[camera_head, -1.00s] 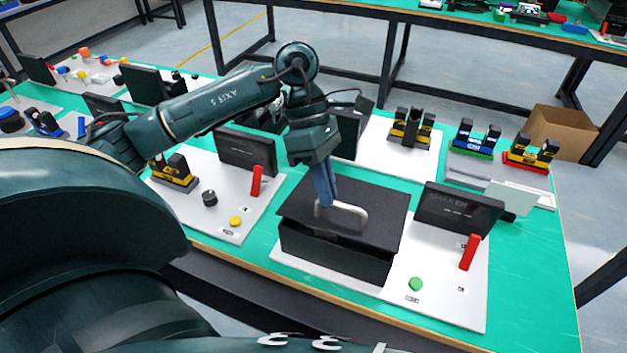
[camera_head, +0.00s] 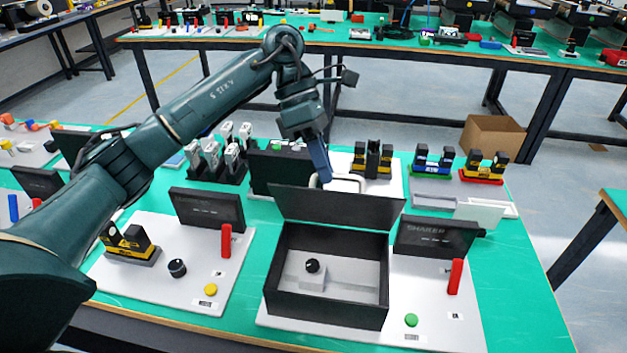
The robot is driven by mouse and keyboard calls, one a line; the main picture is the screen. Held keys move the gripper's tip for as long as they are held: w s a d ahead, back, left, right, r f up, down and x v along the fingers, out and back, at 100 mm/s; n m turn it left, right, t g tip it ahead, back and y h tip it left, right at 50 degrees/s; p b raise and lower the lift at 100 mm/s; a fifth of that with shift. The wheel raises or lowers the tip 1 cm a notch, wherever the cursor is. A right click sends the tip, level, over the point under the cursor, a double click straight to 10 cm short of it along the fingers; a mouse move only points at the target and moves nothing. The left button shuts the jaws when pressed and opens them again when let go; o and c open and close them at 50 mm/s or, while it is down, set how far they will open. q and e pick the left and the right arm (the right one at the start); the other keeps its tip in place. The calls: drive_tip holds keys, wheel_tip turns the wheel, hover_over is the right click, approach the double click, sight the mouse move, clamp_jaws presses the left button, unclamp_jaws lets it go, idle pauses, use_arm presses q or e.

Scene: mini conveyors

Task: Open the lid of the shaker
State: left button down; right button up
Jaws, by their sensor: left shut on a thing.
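The shaker is a black box (camera_head: 322,307) on a white board, beside a dark screen marked SHAKER (camera_head: 436,238). Its black lid (camera_head: 340,209) stands raised at the back edge, tilted up, so the box interior shows. Inside is a grey platform with a black knob (camera_head: 312,265). A pale handle (camera_head: 350,181) is at the lid's top edge. My left gripper (camera_head: 320,180) is shut on this handle; the fingers partly hide it. My right gripper is not in view.
Left of the box, another white board holds a screen (camera_head: 207,208), a red lever (camera_head: 226,241), a black knob (camera_head: 177,268) and a yellow button (camera_head: 210,289). A red lever (camera_head: 455,277) and green button (camera_head: 411,320) are right of the box. Racks stand behind.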

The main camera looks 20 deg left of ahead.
use_arm(q)
drive_tip(key=shift+w+a+f+n+g+h+p, duration=0.15)
drive_tip(key=shift+w+a+f+g+p, duration=0.2)
drive_tip(key=shift+w+g+p, duration=0.4)
drive_tip(key=shift+w+a+f+n+g+h+p, duration=0.15)
drive_tip(key=shift+w+a+f+g, duration=0.3)
drive_tip(key=shift+w, duration=0.45)
drive_tip(key=shift+w+a+f+n+g+h+p, duration=0.15)
drive_tip(key=shift+w+f+n+g+p, duration=0.1)
drive_tip(key=shift+w+g+p, duration=0.45)
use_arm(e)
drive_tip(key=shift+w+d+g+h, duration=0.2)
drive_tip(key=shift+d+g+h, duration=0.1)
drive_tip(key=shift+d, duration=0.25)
use_arm(q)
drive_tip(key=shift+w, duration=0.2)
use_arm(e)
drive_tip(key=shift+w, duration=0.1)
use_arm(q)
drive_tip(key=c, duration=1.5)
unclamp_jaws()
drive_tip(key=shift+w+f, duration=0.1)
drive_tip(key=shift+c, duration=0.2)
drive_tip(key=shift+o, duration=0.3)
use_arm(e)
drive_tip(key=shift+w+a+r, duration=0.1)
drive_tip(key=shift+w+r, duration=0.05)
